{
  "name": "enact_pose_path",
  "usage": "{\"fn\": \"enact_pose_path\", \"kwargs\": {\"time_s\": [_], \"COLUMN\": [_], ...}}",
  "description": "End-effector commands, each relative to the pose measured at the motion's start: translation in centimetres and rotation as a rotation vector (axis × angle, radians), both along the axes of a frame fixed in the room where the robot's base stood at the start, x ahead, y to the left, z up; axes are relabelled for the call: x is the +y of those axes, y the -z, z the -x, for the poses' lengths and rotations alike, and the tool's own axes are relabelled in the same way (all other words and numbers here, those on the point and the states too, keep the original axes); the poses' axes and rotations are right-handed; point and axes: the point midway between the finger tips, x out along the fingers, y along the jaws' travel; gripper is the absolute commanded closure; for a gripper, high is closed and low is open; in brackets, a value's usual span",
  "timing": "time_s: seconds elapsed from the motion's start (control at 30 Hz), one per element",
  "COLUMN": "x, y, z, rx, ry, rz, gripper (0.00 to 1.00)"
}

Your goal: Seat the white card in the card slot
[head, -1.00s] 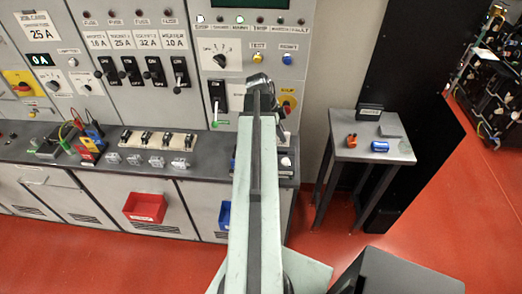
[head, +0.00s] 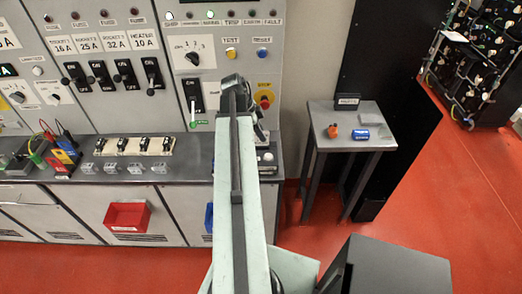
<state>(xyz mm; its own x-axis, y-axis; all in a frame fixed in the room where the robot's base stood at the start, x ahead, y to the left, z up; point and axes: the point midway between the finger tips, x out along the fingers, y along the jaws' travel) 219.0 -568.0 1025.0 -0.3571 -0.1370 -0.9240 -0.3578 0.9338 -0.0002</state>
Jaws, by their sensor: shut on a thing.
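My arm reaches up the middle of the head view, and its bent far joint (head: 234,88) stands in front of the grey switch panel. A dark part of my arm's end shows just right of the arm, above the bench. My gripper's fingers are hidden behind the arm, so I cannot see what they hold. I cannot make out the white card for certain. A small pale flat thing (head: 453,36) shows on the rack at the far right, too small to identify. I cannot pick out the card slot.
The panel (head: 225,75) carries switches and a red emergency button (head: 264,101). The bench (head: 190,165) below holds small devices; a red bin (head: 127,217) hangs on its front. A small table (head: 335,141) stands right, with a black box (head: 347,102) and a blue cylinder (head: 361,134). Red floor is open.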

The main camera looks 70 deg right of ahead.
Motion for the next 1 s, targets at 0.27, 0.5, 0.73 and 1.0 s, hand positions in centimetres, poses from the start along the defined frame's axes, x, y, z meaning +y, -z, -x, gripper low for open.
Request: {"fn": "enact_pose_path", "kwargs": {"time_s": [0.27, 0.5, 0.73, 1.0], "x": [0.0, 0.0, 0.0, 0.1], "y": [2.2, 5.5, 5.1, 6.1], "z": [-0.1, -0.1, -0.1, -0.1], "rx": [0.000, 0.000, 0.000, -0.001], "ry": [-0.001, -0.001, -0.002, -0.002], "rz": [0.000, 0.001, 0.000, -0.003], "gripper": [1.00, 1.00, 1.00, 1.00]}}
